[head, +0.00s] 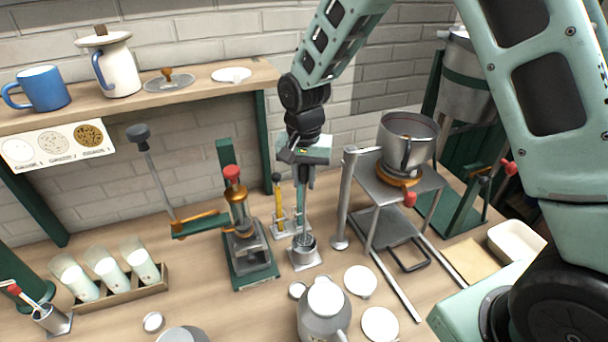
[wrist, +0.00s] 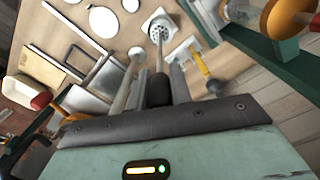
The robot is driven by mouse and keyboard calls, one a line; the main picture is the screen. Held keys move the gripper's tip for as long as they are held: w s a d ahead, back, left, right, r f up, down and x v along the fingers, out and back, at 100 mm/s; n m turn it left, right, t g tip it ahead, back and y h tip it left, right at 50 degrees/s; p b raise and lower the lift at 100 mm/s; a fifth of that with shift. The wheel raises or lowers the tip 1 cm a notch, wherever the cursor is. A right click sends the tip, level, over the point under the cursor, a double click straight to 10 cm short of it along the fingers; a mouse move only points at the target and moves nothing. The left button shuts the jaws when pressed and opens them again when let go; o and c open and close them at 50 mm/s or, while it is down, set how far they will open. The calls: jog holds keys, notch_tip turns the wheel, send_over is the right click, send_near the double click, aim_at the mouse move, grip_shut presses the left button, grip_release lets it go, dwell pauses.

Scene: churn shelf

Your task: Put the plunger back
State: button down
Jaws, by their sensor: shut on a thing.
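My gripper (head: 302,180) points down and is shut on the plunger, whose dark handle (wrist: 160,90) lies between the fingers in the wrist view. The plunger's thin shaft (wrist: 159,55) runs away from the fingers towards a grey metal cup (head: 304,246) on a pale square base. The cup also shows in the wrist view (wrist: 158,27), with a perforated surface at the shaft's far end. The shaft lines up with the cup. I cannot tell whether the plunger's lower end is inside the cup or just above it.
A yellow-handled tool (head: 278,205) stands close behind the cup. A green press (head: 245,235) stands left, and a tall silver post (head: 345,200) and metal stand with a pot (head: 408,140) stand right. A jug (head: 325,310) and white discs (head: 360,281) lie in front.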

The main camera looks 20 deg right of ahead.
notch_tip(320, 180, down, 7)
jog(key=b, duration=0.4)
jog(key=shift+r, duration=0.1)
dwell(0.3)
jog(key=c, duration=1.2)
grip_release()
jog(key=shift+r, duration=0.15)
notch_tip(320, 180, up, 17)
jog(key=b, duration=0.3)
jog(key=shift+r+b, duration=0.1)
jog(key=shift+b, duration=0.2)
jog(key=s+a+f+n, duration=0.2)
jog(key=s+f+n, duration=0.1)
jog(key=s, duration=0.6)
jog(key=s+a+f+n, duration=0.2)
jog(key=s+n, duration=0.4)
jog(key=s, duration=0.3)
jog(key=s+a+f+n+b, duration=0.1)
jog(key=s+f+n, duration=0.3)
jog(key=s, duration=0.6)
jog(key=shift+a+f+n+y, duration=0.1)
jog(key=shift+a+n+y, duration=0.25)
jog(key=shift+a, duration=0.3)
